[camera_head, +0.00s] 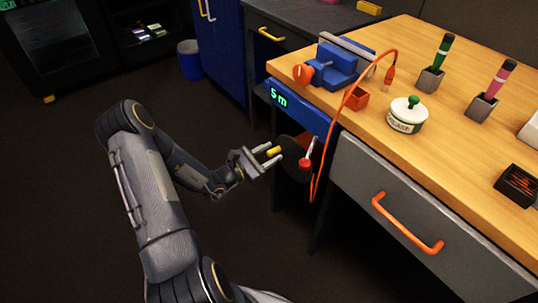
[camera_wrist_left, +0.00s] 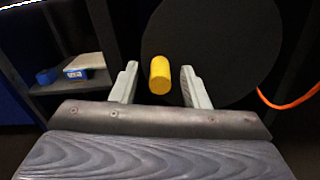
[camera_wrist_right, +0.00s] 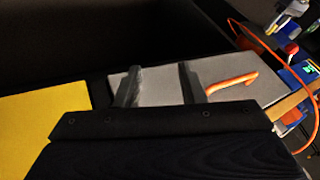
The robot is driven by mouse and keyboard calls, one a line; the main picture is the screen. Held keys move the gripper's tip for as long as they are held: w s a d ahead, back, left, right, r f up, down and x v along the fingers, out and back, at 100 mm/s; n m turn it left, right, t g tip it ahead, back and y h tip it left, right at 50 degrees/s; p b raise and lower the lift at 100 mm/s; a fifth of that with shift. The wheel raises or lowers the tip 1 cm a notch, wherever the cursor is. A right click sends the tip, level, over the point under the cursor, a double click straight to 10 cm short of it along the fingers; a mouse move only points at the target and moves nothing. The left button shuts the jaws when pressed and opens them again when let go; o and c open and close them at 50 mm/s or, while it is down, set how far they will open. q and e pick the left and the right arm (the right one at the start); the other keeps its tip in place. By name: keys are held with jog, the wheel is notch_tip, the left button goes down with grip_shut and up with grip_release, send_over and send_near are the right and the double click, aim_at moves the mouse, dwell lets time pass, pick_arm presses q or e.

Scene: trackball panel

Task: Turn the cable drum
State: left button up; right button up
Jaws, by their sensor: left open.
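The cable drum is a dark round disc (camera_wrist_left: 215,60) with a yellow peg handle (camera_wrist_left: 160,75) standing out from its face. In the head view the drum (camera_head: 292,150) hangs below the blue panel at the workbench's left end, with the yellow handle (camera_head: 274,152) facing my left gripper (camera_head: 271,154). My left gripper is open, with one finger on each side of the handle; the left wrist view shows gaps beside it. An orange cable (camera_head: 326,150) runs up from beside the drum onto the bench. My right gripper (camera_wrist_right: 160,82) is open and empty, and out of the head view.
A blue panel (camera_head: 310,112) reads "5 m". A red-knobbed lever (camera_head: 305,163) sits in front of the drum. A grey drawer (camera_head: 360,172) with an orange handle (camera_head: 405,225) is to the right. The wooden benchtop (camera_head: 450,150) carries a blue vise (camera_head: 340,68) and a white-green pot (camera_head: 407,116).

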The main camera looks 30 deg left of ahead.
pick_arm(q)
grip_shut()
jog(key=shift+r, duration=0.1)
dwell(0.4)
